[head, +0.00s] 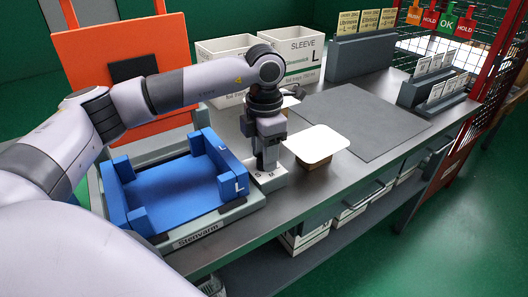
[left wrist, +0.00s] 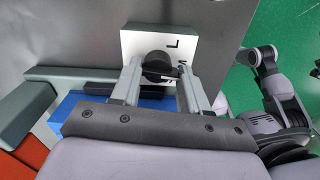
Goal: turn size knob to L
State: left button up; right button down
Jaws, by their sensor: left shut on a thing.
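The size knob (left wrist: 157,64) is a dark round knob on a white panel (left wrist: 131,41), lettered with an L and smaller marks, in the left wrist view. In the head view the panel (head: 271,178) stands beside the blue former, and the knob is hidden behind my gripper. My left gripper (left wrist: 158,73) points down at the panel, with its fingers shut on the knob from both sides. Which mark the knob points to I cannot tell. Part of my right arm shows at the right of the left wrist view; I cannot make out its fingers.
The blue former (head: 180,184), marked L, sits on a grey base left of the panel. White sleeve boxes (head: 303,61) stand behind, and a dark grey mat (head: 362,118) lies clear on the bench.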

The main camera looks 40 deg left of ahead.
pick_arm(q)
jog(key=n, duration=0.6)
jog(key=shift+w+r+n, duration=0.1)
jog(key=shift+w+n, duration=0.05)
jog(key=shift+n, duration=0.15)
jog(key=n+p, duration=0.1)
jog(key=n, duration=0.5)
jog(key=shift+w, duration=0.1)
jog(key=shift+n, duration=0.4)
jog(key=o, duration=1.1)
jog(key=shift+c, duration=0.2)
jog(key=shift+r, duration=3.55)
